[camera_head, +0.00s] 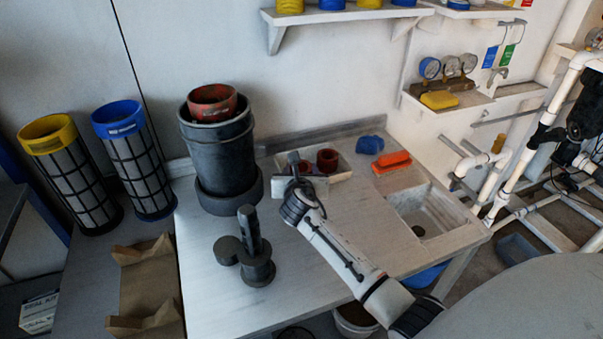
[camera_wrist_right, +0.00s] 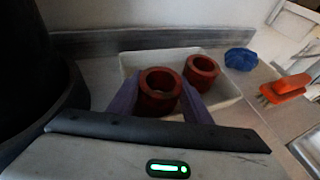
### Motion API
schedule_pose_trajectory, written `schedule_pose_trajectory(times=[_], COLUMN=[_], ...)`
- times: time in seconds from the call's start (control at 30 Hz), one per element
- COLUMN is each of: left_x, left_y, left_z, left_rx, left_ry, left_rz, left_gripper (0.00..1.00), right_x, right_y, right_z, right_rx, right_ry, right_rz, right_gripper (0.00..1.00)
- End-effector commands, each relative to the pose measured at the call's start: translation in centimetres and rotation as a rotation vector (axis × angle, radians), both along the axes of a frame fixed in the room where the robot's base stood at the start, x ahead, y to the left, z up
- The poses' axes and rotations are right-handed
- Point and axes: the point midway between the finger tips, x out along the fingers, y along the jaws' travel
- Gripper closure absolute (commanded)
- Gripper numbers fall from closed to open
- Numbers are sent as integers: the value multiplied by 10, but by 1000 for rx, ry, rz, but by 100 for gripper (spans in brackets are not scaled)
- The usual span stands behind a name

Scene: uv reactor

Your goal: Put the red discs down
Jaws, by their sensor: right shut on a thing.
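My right gripper (camera_head: 302,168) is at the white tray (camera_head: 343,171) at the back of the table, and its fingers also show in the right wrist view (camera_wrist_right: 160,100). It is shut on a red disc, a thick ring with an open hole (camera_wrist_right: 157,103). The ring is upright, hole facing up; whether it touches the tray floor is hidden. A second red disc (camera_head: 327,160) stands in the tray to the right, also in the wrist view (camera_wrist_right: 201,72). A larger red ring (camera_head: 212,103) sits atop the black cylinder (camera_head: 218,145). My left gripper is not in view.
A dark post fitting (camera_head: 252,250) stands at the front of the table. An orange brush (camera_head: 391,160) and blue cloth (camera_head: 370,144) lie right of the tray, behind a sink (camera_head: 425,215). Yellow-topped (camera_head: 70,170) and blue-topped (camera_head: 135,165) filters stand left.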

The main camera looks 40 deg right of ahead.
Motion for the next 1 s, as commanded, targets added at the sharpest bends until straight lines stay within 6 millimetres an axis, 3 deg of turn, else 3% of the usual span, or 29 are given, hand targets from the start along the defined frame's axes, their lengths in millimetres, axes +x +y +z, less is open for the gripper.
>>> schedule_pose_trajectory(times=[0.7, 0.73, 1.0], left_x=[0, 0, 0], left_y=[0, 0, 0], left_z=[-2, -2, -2], left_rx=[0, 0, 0], left_ry=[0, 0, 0], left_rz=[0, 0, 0], left_gripper=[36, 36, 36], right_x=[-4, -4, -4], right_y=[1, 1, 2], right_z=[-22, -23, -23], right_rx=[4, 4, 6], right_ry=[22, 23, 24], right_rz=[-2, -2, 0], right_gripper=[78, 51, 48])
